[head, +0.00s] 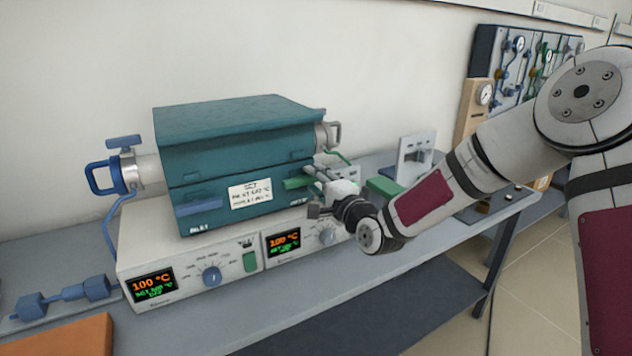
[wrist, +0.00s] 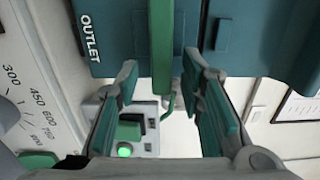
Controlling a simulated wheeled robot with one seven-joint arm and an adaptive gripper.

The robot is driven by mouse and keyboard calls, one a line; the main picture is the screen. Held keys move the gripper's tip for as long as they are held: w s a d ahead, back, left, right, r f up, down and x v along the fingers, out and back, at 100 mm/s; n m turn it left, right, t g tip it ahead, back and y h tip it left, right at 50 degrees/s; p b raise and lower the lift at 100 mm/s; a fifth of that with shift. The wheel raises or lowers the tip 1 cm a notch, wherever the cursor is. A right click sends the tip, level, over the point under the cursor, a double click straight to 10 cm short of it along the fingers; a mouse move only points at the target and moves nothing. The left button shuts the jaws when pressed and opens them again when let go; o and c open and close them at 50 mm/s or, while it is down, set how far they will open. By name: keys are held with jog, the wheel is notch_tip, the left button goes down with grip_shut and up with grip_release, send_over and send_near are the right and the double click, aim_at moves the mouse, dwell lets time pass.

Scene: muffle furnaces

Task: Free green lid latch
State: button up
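The green lid latch (head: 296,183) is a short bar on the front of the teal furnace (head: 240,145), near its right end. In the wrist view the latch (wrist: 161,45) runs vertically at the top, beside the OUTLET label. My gripper (head: 318,183) is at the furnace's front right corner, close to the latch. In the wrist view my gripper (wrist: 162,78) has its two teal-padded fingers apart, one on each side of the latch's line. Nothing is clamped between them. I cannot tell whether a finger touches the latch.
A blue latch (head: 200,207) sits on the furnace front at left, beside a white label (head: 250,194). The controller base (head: 215,265) below has knobs and two displays reading 100 °C. A blue-handled flange (head: 110,175) stands at left. A green-lit switch (wrist: 125,150) shows below the fingers.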

jog(key=v, duration=1.2)
dwell(0.4)
